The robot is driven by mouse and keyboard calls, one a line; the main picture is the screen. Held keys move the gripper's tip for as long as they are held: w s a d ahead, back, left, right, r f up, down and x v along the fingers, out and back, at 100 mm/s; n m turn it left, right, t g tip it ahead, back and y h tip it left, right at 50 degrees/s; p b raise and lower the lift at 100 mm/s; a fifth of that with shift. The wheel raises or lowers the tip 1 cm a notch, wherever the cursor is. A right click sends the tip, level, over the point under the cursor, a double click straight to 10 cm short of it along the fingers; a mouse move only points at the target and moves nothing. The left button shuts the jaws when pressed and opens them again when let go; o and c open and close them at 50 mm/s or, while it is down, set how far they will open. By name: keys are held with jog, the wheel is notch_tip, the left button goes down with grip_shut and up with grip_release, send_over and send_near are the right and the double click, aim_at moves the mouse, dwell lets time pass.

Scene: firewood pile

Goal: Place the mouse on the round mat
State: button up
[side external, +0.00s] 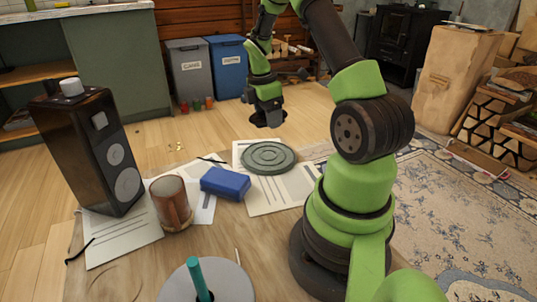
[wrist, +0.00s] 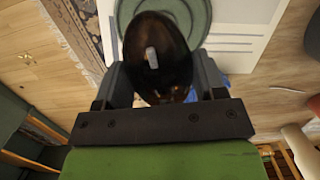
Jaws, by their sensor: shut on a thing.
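The mouse (wrist: 155,55) is dark and glossy with a light scroll wheel. In the wrist view it sits between the two fingers of my gripper (wrist: 162,80), which is shut on it. In the side view my gripper (side external: 268,112) hangs in the air above the far side of the mat, and the dark mouse is hard to tell from the fingers. The round mat (side external: 267,158) is grey-green with ring grooves and lies flat on papers. It also shows in the wrist view (wrist: 200,14), partly hidden behind the mouse.
A blue block (side external: 225,183) lies close to the left of the mat. A copper-coloured cup (side external: 171,205) and a tall black speaker (side external: 95,150) stand farther left. A grey disc (side external: 230,284) with a teal rod is at the front. The mat's top looks clear.

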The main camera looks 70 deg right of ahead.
aim_at(269, 155)
notch_tip(269, 155, down, 10)
jog(key=shift+r, duration=0.1)
dwell(0.4)
jog(key=o, duration=0.9)
jog(key=shift+f, duration=0.2)
jog(key=shift+o, duration=0.2)
